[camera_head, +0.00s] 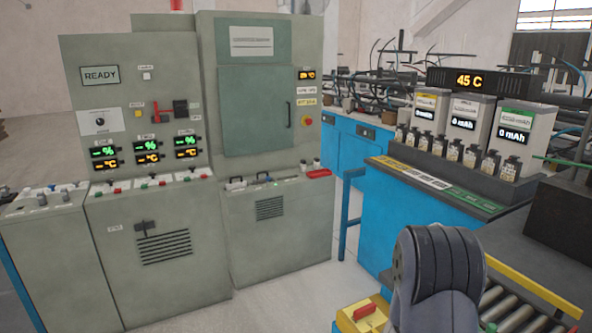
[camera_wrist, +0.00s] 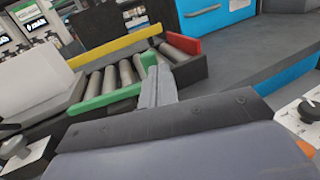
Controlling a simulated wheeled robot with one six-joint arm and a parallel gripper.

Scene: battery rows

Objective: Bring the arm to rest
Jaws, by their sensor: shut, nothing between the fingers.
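My gripper (camera_wrist: 158,78) shows in the wrist view, its grey fingers together and empty, pointing up the picture from the wide grey gripper body along the bottom edge. Behind the fingertips lies a roller conveyor (camera_wrist: 122,78) with green, yellow and red edge rails; I cannot tell the gap between them. In the head view my arm (camera_head: 437,270) stands at the bottom right, a dark rounded link in front of the conveyor's rollers (camera_head: 512,303). The gripper itself cannot be made out there.
A green-grey machine cabinet (camera_head: 262,190) with a READY panel (camera_head: 100,76) fills the left. A blue bench (camera_head: 405,215) at the right carries several battery units (camera_head: 468,128) under a 45 C display (camera_head: 470,80). Pale floor (camera_head: 270,312) is clear between cabinet and bench.

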